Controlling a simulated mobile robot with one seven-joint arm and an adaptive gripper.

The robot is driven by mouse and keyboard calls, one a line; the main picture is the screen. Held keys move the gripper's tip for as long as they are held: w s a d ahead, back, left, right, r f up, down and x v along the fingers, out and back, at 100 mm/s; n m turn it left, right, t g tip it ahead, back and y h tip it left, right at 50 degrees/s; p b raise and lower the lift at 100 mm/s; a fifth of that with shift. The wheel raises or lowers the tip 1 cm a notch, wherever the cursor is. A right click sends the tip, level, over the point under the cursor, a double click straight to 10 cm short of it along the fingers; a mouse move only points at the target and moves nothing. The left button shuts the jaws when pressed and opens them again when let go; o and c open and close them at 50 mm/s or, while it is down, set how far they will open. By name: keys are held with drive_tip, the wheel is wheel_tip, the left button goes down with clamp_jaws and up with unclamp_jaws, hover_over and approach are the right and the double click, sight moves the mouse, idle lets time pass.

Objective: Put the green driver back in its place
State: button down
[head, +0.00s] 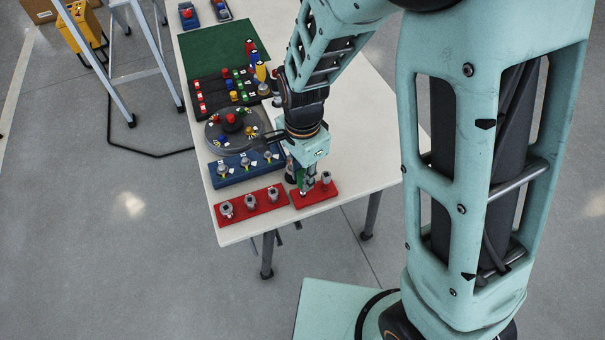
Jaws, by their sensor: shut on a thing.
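My gripper (304,184) points down at the near right corner of the white table, over the small red block (325,194). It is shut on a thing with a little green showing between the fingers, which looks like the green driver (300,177). Most of that driver is hidden by the gripper. Its lower end is close above or in the left part of the small red block; I cannot tell which. A grey round piece stands on the right part of that block.
A longer red block (238,214) with grey sockets lies just left. Behind it are a blue rack (226,178), a dark round turntable (214,136), a black board with coloured pieces and a green mat (215,50). The table's (385,172) right side is bare. A stepladder stands at far left.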

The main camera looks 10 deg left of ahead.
drive_tip(key=shift+f+b, duration=0.65)
drive_tip(key=shift+f, duration=0.25)
idle(0.4)
drive_tip(key=c, duration=1.6)
unclamp_jaws()
drive_tip(key=shift+r, duration=0.15)
drive_tip(key=shift+r+p, duration=3.2)
drive_tip(key=shift+r, duration=0.5)
